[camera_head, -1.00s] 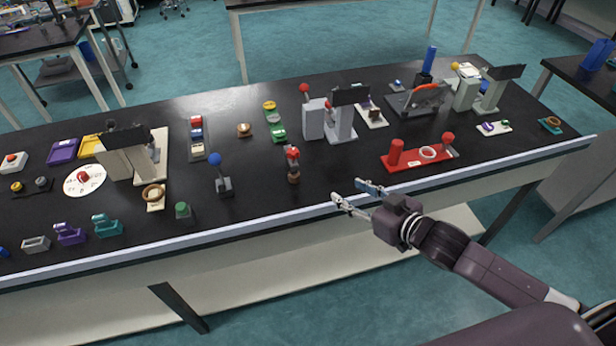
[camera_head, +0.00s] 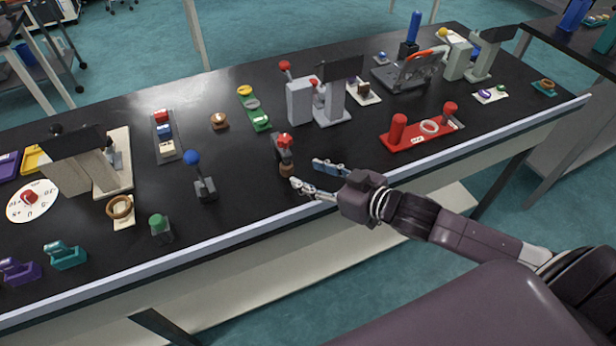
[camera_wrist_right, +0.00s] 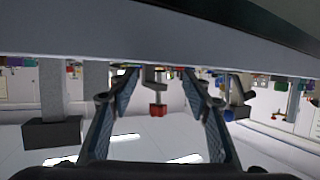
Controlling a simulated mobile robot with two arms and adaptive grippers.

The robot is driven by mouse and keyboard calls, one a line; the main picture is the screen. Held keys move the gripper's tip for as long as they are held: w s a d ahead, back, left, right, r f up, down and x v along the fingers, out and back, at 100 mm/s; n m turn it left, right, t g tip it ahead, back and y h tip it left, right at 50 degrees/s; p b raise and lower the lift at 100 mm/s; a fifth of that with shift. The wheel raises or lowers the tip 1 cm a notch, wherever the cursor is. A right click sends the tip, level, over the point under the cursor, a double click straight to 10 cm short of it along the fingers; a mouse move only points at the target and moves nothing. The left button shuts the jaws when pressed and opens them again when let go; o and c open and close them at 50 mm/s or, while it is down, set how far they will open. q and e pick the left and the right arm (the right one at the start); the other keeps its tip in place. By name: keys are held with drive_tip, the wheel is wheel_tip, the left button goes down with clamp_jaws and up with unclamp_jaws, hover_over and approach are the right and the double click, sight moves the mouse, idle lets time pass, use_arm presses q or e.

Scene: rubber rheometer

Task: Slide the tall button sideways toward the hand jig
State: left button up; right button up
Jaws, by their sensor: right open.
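A tall button with a red top (camera_head: 284,146) stands upright on a dark base near the front middle of the bench. In the right wrist view, which looks upside down, a red-topped post (camera_wrist_right: 158,109) that seems to be this button shows between the fingers. My right gripper (camera_head: 306,173) is open and empty just right of the button, over the bench's front part, its fingers pointing left. A gap shows between them and the button. I cannot tell for sure which item is the hand jig. My left gripper is out of view.
A blue-knobbed lever (camera_head: 204,188) and a green button (camera_head: 160,229) stand to the left. A grey press-like device (camera_head: 300,103) stands behind the button, and a red base with posts (camera_head: 415,138) stands to the right. The bench between lever and tall button is bare.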

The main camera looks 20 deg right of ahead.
sight(289, 167)
drive_tip(key=shift+s+d+r, duration=0.1)
drive_tip(key=shift+s+r, duration=0.05)
drive_tip(key=shift+s, duration=0.05)
drive_tip(key=shift+w, duration=0.1)
drive_tip(key=shift+p+x, duration=0.5)
drive_tip(key=shift+x, duration=3.45)
clamp_jaws()
